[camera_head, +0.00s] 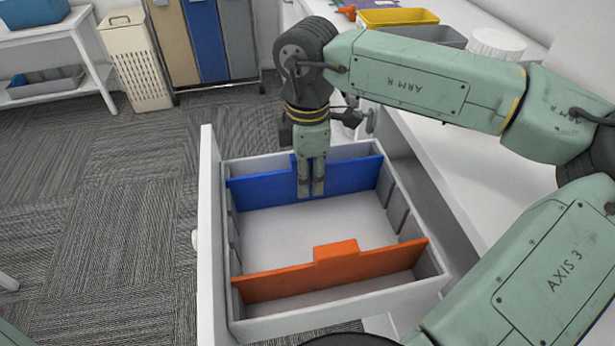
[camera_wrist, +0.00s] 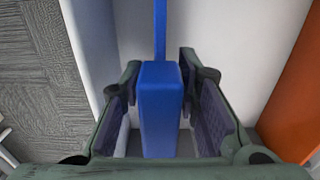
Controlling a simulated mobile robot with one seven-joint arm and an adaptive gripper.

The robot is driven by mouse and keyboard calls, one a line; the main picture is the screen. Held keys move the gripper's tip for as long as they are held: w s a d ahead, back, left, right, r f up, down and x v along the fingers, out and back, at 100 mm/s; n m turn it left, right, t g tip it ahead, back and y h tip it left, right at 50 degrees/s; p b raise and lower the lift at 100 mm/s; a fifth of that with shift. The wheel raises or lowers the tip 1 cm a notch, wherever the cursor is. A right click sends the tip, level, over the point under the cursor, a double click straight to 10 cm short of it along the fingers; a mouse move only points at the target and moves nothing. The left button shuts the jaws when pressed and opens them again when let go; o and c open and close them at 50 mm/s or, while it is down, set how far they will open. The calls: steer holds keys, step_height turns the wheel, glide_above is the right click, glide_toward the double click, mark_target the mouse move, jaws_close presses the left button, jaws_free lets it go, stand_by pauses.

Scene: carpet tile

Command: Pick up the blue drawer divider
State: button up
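The blue drawer divider (camera_head: 262,190) stands upright across the far part of the open white drawer (camera_head: 213,250), with a raised tab at its middle. My gripper (camera_head: 311,188) points down at that tab. In the wrist view, the tab of the blue divider (camera_wrist: 160,110) lies between the two fingers of my gripper (camera_wrist: 160,70), one finger on each side. Gaps show between the tab and both fingers, so the gripper is open around it. In the head view, the fingers hide part of the divider's middle.
An orange divider (camera_head: 335,269) stands across the near part of the drawer, with clear drawer floor between the two. The white counter (camera_head: 450,150) is at the right, holding a yellow bin (camera_head: 397,17). A beige hamper (camera_head: 135,62) stands on the carpet behind.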

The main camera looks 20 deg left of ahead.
steer(key=shift+f, duration=0.8)
steer(key=shift+c, duration=0.3)
jaws_close()
